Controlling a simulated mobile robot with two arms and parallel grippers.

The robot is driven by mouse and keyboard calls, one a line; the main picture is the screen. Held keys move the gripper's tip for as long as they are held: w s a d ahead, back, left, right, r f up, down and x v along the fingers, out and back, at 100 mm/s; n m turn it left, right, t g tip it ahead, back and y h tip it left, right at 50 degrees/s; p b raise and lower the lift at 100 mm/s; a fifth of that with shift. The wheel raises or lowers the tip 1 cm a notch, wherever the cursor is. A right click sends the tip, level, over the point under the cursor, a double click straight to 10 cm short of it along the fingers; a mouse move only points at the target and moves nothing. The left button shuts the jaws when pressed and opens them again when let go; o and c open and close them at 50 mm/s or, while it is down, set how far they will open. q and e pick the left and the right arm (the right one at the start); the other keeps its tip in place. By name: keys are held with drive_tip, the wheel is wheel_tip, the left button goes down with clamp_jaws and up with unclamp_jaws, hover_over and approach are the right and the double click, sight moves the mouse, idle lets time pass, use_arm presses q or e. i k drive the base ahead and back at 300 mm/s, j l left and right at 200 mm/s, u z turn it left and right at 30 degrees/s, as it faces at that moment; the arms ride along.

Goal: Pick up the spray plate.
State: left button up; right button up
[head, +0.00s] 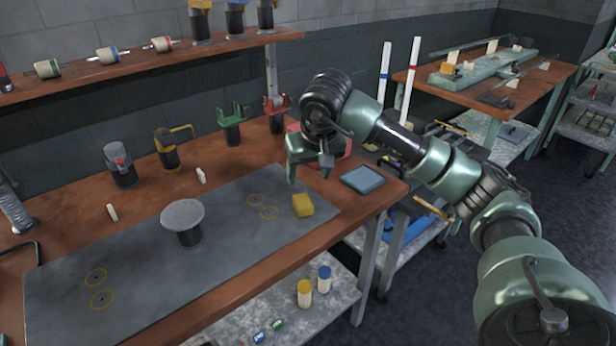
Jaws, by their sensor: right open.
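A round grey plate (183,213) sits level on a short dark stand on the grey mat. A flat blue-grey square plate (362,180) lies at the right end of the wooden bench. The frame does not settle which of these two is the spray plate. My right gripper (308,170) is open and empty, fingers pointing down, above the back right of the bench. It is left of the square plate and well right of the round one, apart from both. My left gripper is out of view.
A yellow block (303,205) stands on the grey mat (130,255), close below my right gripper. Several dark burners and holders line the back, including a green one (232,122). A red object (340,150) is partly hidden behind my gripper. The mat's front is clear.

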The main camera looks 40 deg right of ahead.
sight(183, 217)
drive_tip(key=k+l+u, duration=0.1)
drive_tip(key=l+u, duration=0.25)
drive_tip(key=k+l+u, duration=0.15)
drive_tip(key=l+u, duration=0.2)
